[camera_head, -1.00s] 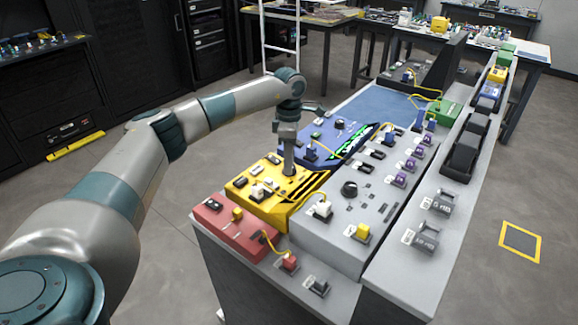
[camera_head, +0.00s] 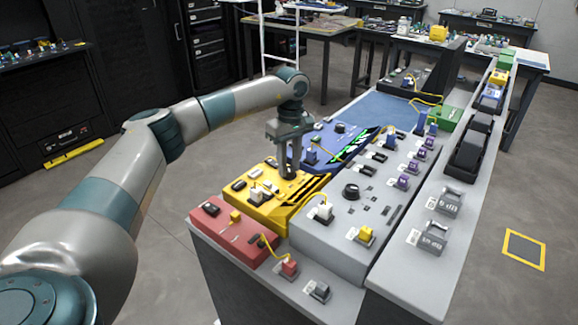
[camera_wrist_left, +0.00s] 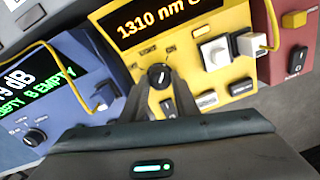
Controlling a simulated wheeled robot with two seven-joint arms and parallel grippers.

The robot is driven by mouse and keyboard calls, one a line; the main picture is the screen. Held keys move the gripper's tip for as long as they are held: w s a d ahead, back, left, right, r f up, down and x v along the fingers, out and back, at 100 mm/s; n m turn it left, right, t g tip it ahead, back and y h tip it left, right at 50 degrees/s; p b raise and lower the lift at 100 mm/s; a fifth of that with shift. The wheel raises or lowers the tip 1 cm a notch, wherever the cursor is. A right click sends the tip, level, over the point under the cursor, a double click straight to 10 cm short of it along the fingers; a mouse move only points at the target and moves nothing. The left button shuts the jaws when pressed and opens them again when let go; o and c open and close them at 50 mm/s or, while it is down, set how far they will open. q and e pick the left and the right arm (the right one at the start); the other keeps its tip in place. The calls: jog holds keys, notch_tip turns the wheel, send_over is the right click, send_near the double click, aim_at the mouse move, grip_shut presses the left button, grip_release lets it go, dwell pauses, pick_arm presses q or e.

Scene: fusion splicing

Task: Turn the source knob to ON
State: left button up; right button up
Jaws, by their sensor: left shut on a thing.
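The yellow source unit (camera_head: 268,216) sits on the bench between the red unit and the blue unit. In the left wrist view its display (camera_wrist_left: 160,20) reads "1310 nm" with more text cut off or unclear. Its round black source knob (camera_wrist_left: 159,75) has a pale pointer mark, and small labels above it are hard to read. My left gripper (camera_wrist_left: 158,88) points down over this unit, its two fingers closed about the knob's sides. My right gripper is in neither view.
The blue meter (camera_head: 325,143) with a green display stands just behind the yellow unit, the red unit (camera_head: 224,228) in front. A grey unit (camera_head: 340,235) with a black knob is to the right.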

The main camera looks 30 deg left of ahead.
aim_at(291, 168)
pick_arm(q)
jog(key=shift+m, duration=0.3)
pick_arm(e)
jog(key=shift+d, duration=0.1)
pick_arm(q)
jog(key=o, duration=1.1)
jog(key=shift+c, duration=0.2)
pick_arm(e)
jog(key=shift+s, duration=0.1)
pick_arm(q)
jog(key=shift+r, duration=0.1)
jog(key=shift+r, duration=0.45)
notch_tip(291, 168, up, 16)
jog(key=b, duration=0.1)
jog(key=shift+w+r+b, duration=0.2)
jog(key=shift+w+b, duration=0.05)
jog(key=shift+b, duration=0.1)
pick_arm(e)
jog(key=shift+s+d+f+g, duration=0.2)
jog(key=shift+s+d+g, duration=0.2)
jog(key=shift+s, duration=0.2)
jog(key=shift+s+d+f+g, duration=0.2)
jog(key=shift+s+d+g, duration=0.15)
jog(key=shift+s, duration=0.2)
